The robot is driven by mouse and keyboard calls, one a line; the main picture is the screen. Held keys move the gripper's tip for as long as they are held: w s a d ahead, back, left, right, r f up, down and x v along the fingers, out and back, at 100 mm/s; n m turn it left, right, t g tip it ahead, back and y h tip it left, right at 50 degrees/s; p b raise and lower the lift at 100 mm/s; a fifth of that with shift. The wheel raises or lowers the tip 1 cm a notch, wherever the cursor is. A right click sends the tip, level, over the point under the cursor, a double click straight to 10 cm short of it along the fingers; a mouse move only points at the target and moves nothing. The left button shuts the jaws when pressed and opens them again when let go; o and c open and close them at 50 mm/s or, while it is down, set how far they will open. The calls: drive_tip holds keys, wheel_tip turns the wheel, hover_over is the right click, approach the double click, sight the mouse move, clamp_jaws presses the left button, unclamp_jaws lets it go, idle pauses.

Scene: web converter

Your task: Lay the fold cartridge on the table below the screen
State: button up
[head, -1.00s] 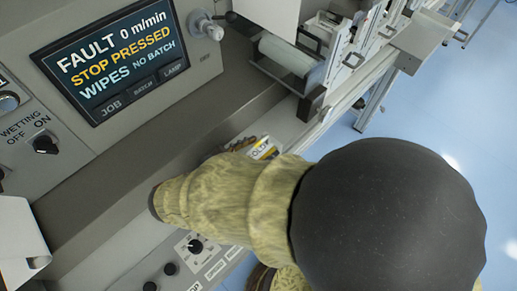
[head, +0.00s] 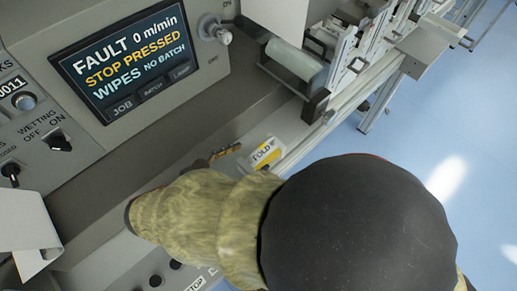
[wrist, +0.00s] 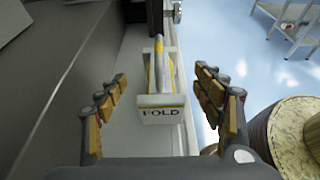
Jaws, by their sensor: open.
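The fold cartridge (head: 264,153), white with yellow and marked FOLD, is on the light grey table strip (wrist: 128,65) below and right of the screen (head: 118,58). In the wrist view, the cartridge (wrist: 162,112) shows its lettered white end towards me, with a yellow-and-white part reaching away. My gripper (wrist: 161,75) is open, with one tan-padded finger on each side of the cartridge and gaps between. In the head view, one finger shows left of the cartridge; my arm hides the rest of the gripper.
The grey machine wall borders the strip on the left in the wrist view. A roller (head: 296,62) and a rail stand beyond the cartridge. Blue floor (head: 430,120) lies to the right. A white sheet (head: 28,232) hangs at the lower left of the head view.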

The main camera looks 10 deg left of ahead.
drive_tip(key=p+v, duration=0.1)
drive_tip(key=v, duration=0.4)
drive_tip(key=shift+s+a+r, duration=0.1)
drive_tip(key=shift+s+a, duration=0.05)
drive_tip(key=shift+s, duration=0.05)
idle(0.4)
